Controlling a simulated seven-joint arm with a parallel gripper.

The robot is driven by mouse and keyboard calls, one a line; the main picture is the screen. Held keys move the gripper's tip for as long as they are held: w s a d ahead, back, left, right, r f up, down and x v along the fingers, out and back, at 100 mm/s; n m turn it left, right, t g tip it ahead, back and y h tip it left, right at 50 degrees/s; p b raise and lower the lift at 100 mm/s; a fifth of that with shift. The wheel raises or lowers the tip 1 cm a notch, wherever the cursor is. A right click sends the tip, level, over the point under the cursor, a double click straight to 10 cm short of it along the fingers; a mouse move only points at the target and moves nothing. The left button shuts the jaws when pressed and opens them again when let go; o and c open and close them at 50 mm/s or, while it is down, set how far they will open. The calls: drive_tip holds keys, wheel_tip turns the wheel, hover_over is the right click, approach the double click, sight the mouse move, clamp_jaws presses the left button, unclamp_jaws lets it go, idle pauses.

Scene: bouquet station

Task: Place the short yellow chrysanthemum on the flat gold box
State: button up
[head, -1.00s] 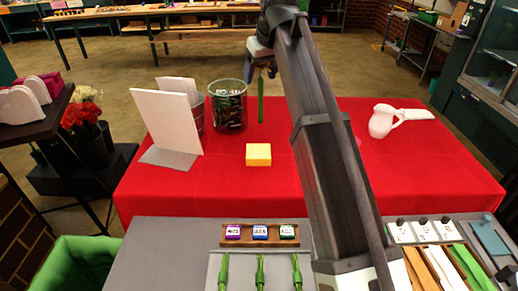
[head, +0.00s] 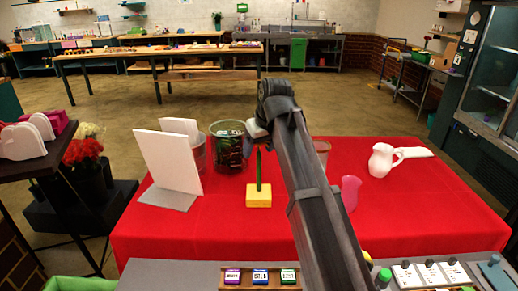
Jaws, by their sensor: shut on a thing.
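The flat gold box (head: 258,199) lies on the red cloth near the middle of the table. A green stem (head: 258,168) hangs upright below my gripper (head: 258,138). Its lower end overlaps the top of the box in the head view; I cannot tell whether it touches. My gripper is shut on this stemmed flower. The flower's head is hidden by my gripper and arm, so I cannot see its colour or kind.
A dark glass vase (head: 228,148) stands left of my gripper, beside white boards (head: 168,160). A pink vase (head: 349,192) stands right of my arm, and a white pitcher (head: 382,160) farther right. Red cloth around the box is clear.

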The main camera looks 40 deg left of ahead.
drive_tip(key=shift+f, duration=0.35)
drive_tip(key=o, duration=1)
drive_tip(key=v, duration=1.2)
